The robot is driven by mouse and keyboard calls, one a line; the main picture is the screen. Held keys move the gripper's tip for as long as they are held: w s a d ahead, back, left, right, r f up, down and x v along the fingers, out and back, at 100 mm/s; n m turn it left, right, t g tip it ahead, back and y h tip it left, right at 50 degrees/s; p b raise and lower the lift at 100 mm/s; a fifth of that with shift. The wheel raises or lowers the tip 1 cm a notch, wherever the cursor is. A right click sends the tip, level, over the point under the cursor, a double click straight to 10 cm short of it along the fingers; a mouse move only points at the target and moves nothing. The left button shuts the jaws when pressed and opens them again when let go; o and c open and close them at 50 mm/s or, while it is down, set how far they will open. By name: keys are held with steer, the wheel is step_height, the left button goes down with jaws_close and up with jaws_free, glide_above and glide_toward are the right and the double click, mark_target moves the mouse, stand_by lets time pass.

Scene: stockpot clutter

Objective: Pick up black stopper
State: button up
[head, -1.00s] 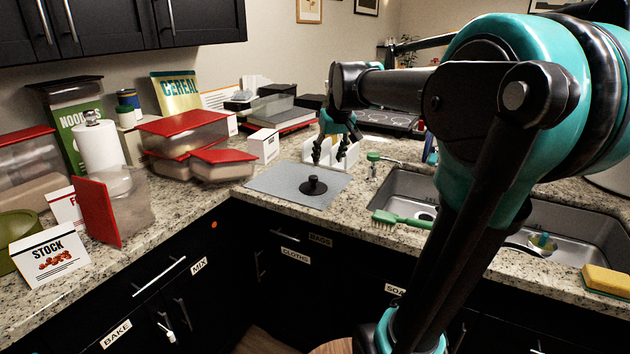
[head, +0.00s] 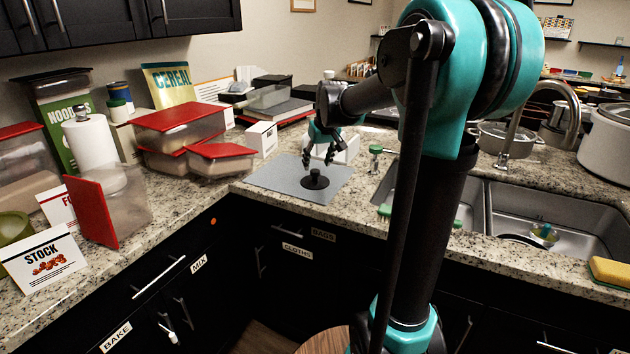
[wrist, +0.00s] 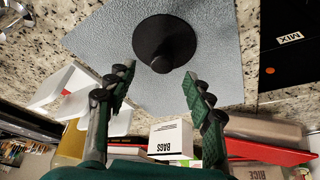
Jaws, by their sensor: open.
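The black stopper (head: 315,180) is a round disc with a knob on top. It sits on the grey mat (head: 272,178) on the counter at the corner. In the wrist view the stopper (wrist: 164,40) is at the top centre with its knob toward me. My gripper (head: 318,158) is above and just behind the stopper in the head view. In the wrist view my gripper (wrist: 160,92) has its two dark fingers spread apart with nothing between them. The stopper lies beyond the fingertips, apart from them.
Red-lidded containers (head: 182,130) and a white box (head: 262,136) stand left of the mat. A white slotted holder (head: 346,148) is close behind my gripper. A small green-capped bottle (head: 375,158) and the sink (head: 480,215) are to the right. The mat around the stopper is clear.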

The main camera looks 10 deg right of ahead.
mark_target(315, 171)
steer(key=shift+x, duration=2.65)
steer(key=shift+s, duration=0.15)
steer(key=shift+c, duration=0.5)
jaws_close()
